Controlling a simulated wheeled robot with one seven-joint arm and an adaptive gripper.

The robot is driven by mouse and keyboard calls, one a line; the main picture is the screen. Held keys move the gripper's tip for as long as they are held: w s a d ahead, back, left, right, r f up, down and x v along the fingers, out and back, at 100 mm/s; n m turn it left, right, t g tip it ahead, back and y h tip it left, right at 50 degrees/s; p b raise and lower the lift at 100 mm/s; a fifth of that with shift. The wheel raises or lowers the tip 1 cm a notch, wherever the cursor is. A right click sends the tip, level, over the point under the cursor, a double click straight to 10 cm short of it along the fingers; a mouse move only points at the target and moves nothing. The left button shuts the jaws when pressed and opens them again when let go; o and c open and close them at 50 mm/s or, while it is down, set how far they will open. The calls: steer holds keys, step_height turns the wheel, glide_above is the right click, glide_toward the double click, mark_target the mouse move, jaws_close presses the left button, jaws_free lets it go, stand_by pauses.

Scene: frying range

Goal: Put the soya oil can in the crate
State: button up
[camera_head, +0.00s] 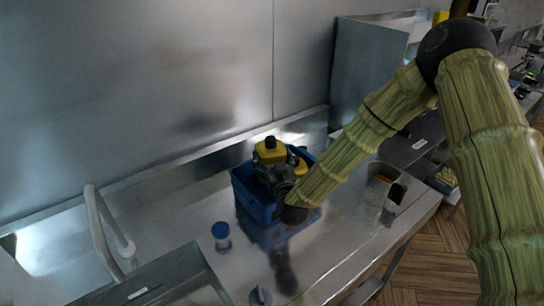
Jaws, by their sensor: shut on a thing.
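A yellow can with a black cap (269,152), which I take as the soya oil can, is at the blue crate (246,202), over or inside its opening. My gripper (277,174) comes in from the right and is shut on the can, hiding its lower front. I cannot tell whether the can touches the crate floor. The crate stands on the steel counter; my wrist covers part of its front right side. Another yellow patch (300,168) shows just right of the gripper, partly hidden.
A small jar with a blue lid (221,234) stands left in front of the crate. A tap (103,225) and sink are at left. Metal containers (381,181) stand at right near the counter's edge. A steel wall rises behind. The counter front has some free room.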

steer(key=shift+f+b, duration=0.35)
steer(key=shift+b, duration=0.05)
steer(key=o, duration=1.2)
steer(key=shift+r, duration=0.1)
steer(key=shift+c, duration=0.2)
steer(key=shift+r+p, duration=0.35)
steer(key=shift+p, duration=0.1)
steer(key=b+v, duration=0.5)
steer(key=v, duration=0.7)
